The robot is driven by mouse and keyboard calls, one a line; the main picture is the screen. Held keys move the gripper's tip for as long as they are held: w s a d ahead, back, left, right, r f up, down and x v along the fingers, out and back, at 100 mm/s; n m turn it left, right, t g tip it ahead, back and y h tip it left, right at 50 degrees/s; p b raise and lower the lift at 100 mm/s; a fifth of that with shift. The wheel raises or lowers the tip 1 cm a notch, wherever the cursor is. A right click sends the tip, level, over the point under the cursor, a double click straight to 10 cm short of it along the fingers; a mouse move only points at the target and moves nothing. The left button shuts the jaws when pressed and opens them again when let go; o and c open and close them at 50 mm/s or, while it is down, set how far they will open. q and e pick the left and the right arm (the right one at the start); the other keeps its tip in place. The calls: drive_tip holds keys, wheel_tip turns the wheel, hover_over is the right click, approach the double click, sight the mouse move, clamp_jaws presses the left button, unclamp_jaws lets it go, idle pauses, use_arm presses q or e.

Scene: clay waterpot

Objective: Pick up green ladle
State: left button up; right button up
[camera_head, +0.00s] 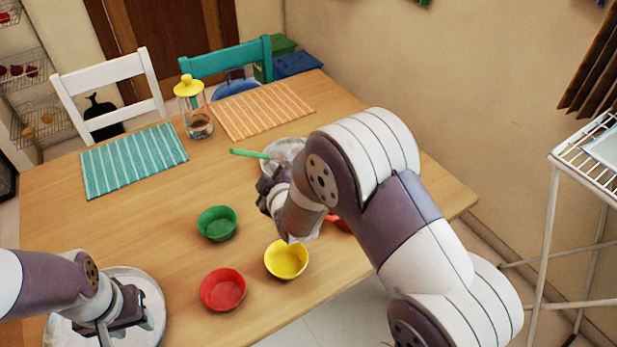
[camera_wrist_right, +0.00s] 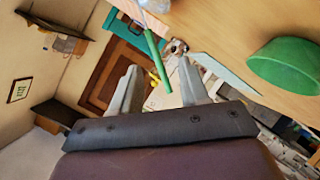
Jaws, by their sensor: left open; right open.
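My right gripper (camera_head: 268,190) is open, just in front of the pot and below the handle in the head view. In the right wrist view the ladle's green handle (camera_wrist_right: 157,58) appears between the two open fingers (camera_wrist_right: 160,72); I cannot tell whether it touches them. The ladle's bowl end is hidden. My left gripper (camera_head: 125,305) is open above a round metal tray (camera_head: 152,290).
A green bowl (camera_head: 217,223), a yellow bowl (camera_head: 286,260) and a red bowl (camera_head: 222,290) stand near my right arm. Behind are a yellow-topped glass jar (camera_head: 195,110), a teal mat (camera_head: 133,160) and an orange mat (camera_head: 262,110). The table's left middle is clear.

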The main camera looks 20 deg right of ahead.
sight(258, 157)
drive_tip(key=shift+n+t, duration=0.7)
drive_tip(key=shift+t, duration=0.2)
drive_tip(key=b+x, duration=0.1)
drive_tip(key=x, duration=1.2)
drive_tip(key=shift+w+a+f, duration=0.1)
drive_tip(key=shift+w+f, duration=0.1)
drive_tip(key=shift+w, duration=0.2)
drive_tip(key=shift+s+r, duration=0.1)
drive_tip(key=shift+s, duration=0.05)
drive_tip(key=shift+c, duration=1.2)
clamp_jaws()
